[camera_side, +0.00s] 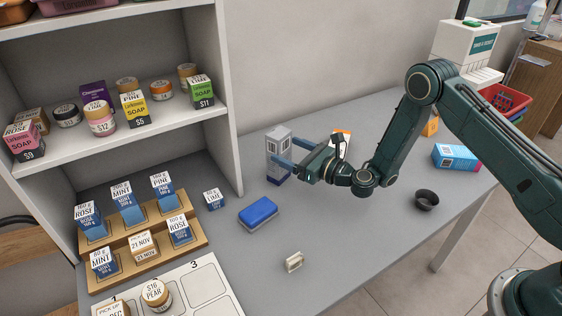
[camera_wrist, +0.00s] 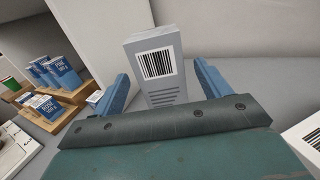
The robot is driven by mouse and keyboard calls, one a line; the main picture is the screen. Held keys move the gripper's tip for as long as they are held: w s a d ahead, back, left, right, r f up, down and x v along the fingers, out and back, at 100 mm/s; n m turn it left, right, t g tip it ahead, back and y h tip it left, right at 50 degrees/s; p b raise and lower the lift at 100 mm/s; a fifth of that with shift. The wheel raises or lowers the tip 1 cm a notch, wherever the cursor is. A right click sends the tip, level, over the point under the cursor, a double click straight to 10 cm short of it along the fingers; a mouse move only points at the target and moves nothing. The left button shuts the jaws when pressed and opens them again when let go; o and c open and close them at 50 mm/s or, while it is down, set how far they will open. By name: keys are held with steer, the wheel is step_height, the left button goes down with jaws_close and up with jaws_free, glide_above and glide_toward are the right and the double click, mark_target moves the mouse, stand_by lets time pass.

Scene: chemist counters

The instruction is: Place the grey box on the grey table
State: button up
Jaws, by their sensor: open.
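The grey box (camera_side: 279,138) stands upright on the grey table (camera_side: 340,235) near the back wall, right of the shelf unit; its base looks dark purple. It also shows in the wrist view (camera_wrist: 154,66), with a barcode label facing me. My gripper (camera_side: 284,152) is open at the box, reaching in from the right. In the wrist view its blue fingers (camera_wrist: 161,72) lie left and right of the box, with a visible gap on each side. How deep the box sits between them is hard to tell.
A blue sponge-like block (camera_side: 258,213), a small blue-white box (camera_side: 213,198) and a small cream holder (camera_side: 294,261) lie on the table. An orange-white box (camera_side: 341,140) stands behind my gripper. A dark bowl (camera_side: 426,199) sits right. The table's front middle is mostly clear.

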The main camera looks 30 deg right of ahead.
steer(key=shift+r, duration=1.9)
step_height(320, 180, up, 10)
steer(key=n+g+y, duration=0.4)
steer(key=n, duration=0.7)
glide_above(286, 137)
steer(key=s+a, duration=0.4)
steer(key=s, duration=0.2)
steer(key=s+r+n+g+h, duration=0.25)
steer(key=s+r+n, duration=0.4)
steer(key=n, duration=0.35)
steer(key=s+d+r+n+g+h, duration=0.1)
steer(key=s+d, duration=0.4)
steer(key=s, duration=0.5)
steer(key=s+d+n+g+h, duration=0.2)
steer(key=s+d+n+h, duration=0.2)
steer(key=s, duration=0.6)
steer(key=s+d+r+n+g+h, duration=0.1)
steer(key=s+d+n+h, duration=0.2)
steer(key=s+d+n, duration=0.2)
steer(key=s+d, duration=0.3)
steer(key=s, duration=0.2)
steer(key=shift+r+n, duration=0.3)
